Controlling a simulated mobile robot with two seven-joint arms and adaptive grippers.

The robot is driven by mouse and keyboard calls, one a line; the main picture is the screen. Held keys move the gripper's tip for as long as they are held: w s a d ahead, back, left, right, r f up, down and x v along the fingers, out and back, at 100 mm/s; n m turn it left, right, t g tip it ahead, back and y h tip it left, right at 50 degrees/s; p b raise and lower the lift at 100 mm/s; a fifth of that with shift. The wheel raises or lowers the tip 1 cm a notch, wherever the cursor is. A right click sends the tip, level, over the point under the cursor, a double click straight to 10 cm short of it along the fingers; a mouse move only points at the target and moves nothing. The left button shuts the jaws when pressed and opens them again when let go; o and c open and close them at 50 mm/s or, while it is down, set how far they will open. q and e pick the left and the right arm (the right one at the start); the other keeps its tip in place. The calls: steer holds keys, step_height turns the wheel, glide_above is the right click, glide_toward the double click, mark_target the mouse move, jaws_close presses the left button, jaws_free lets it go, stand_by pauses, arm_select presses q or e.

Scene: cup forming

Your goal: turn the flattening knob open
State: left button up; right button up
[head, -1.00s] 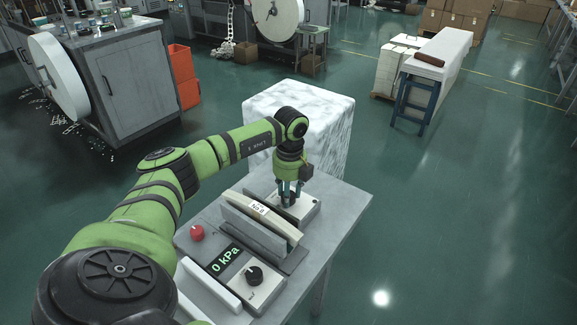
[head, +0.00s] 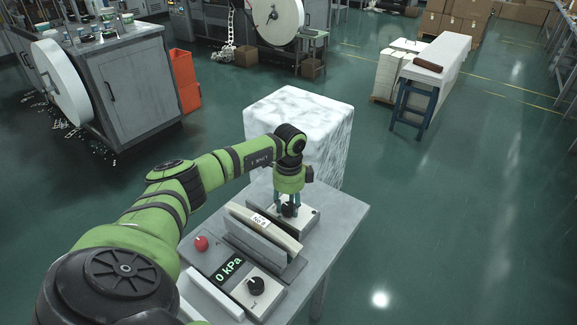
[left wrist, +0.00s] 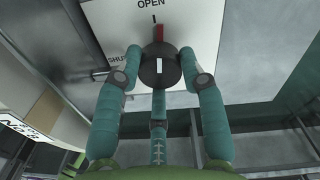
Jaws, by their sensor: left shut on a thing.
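The round black knob (left wrist: 160,68) sits on a white panel (left wrist: 205,22) marked OPEN at the top and SHUT at the left in the left wrist view. Its white line points up toward OPEN, with a red mark just above. My left gripper (left wrist: 160,76) is shut on the knob, with fingers on both sides and a third below. In the head view my left gripper (head: 288,208) reaches down onto this panel (head: 308,222) at the table's far end. The fingers partly hide the knob there. My right gripper is not in view.
Beside the gripper stands an upright pale plate labelled No.8 (head: 262,220). Nearer are a red button (head: 201,243), a display reading 0 kPa (head: 229,266) and a second black knob (head: 256,286). A white wrapped block (head: 300,112) stands behind the table. Floor at right is clear.

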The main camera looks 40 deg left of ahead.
mark_target(290, 206)
arm_select(q)
steer(key=shift+d+n+p, duration=0.15)
steer(key=shift+n+p, duration=0.15)
steer(key=shift+n, duration=0.4)
steer(key=shift+f, duration=0.1)
steer(key=o, duration=1.2)
steer(key=shift+c, duration=0.2)
steer(key=shift+r, duration=0.3)
step_height(290, 206, up, 12)
steer(key=shift+w+f, duration=0.15)
steer(key=shift+f, duration=0.05)
steer(key=shift+f, duration=0.15)
